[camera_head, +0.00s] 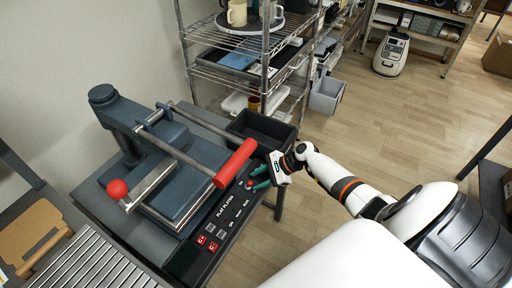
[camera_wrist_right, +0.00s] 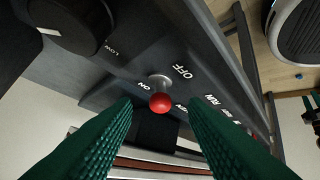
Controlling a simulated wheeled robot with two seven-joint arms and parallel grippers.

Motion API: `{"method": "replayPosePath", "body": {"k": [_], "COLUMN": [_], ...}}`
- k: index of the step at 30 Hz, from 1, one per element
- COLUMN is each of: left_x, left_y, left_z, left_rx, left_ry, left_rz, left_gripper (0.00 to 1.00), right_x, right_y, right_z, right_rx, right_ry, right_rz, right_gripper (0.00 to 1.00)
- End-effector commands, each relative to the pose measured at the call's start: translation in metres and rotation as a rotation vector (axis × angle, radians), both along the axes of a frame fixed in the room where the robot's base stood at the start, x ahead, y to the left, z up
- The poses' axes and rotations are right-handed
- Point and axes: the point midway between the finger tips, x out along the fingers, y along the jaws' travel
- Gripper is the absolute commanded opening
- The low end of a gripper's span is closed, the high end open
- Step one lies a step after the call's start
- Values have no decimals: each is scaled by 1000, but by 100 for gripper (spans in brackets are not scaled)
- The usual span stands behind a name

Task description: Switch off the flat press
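The flat press (camera_head: 180,180) stands on a dark table, with a red-gripped handle bar (camera_head: 235,163) across it. Its control panel (camera_head: 225,215) lies along the press's right side. In the right wrist view a metal toggle switch with a red ball tip (camera_wrist_right: 160,102) stands on the panel, near the printed words OFF and ON; I cannot tell which way it is set. My right gripper (camera_head: 259,177) is over the panel's far end. Its green fingers are open, one on each side of the red ball in the wrist view, with gaps visible. My left gripper is not in view.
A black knob (camera_wrist_right: 75,22) is beside the switch. A black bin (camera_head: 262,130) sits behind the panel's far end. A red ball knob (camera_head: 117,189) is at the press's left. A wire shelf (camera_head: 235,70) stands behind; open floor is to the right.

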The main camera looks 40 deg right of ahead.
Motion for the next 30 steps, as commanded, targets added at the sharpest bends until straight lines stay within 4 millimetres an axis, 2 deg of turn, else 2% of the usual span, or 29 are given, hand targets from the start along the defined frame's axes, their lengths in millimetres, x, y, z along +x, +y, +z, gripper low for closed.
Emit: {"method": "replayPosePath", "body": {"k": [9,13,19,30], "left_x": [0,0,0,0], "left_y": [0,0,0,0], "left_z": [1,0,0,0], "left_rx": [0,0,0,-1], "left_ry": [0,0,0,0], "left_rz": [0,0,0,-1], "left_gripper": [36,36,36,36], "right_x": [-31,-40,-46,-46], "right_y": [-43,-56,-65,-65], "right_z": [43,56,67,67], "right_rx": [-4,-3,-1,0], "right_ry": [0,0,-1,-1], "right_rz": [2,1,2,2], "right_gripper": [39,39,39,39]}}
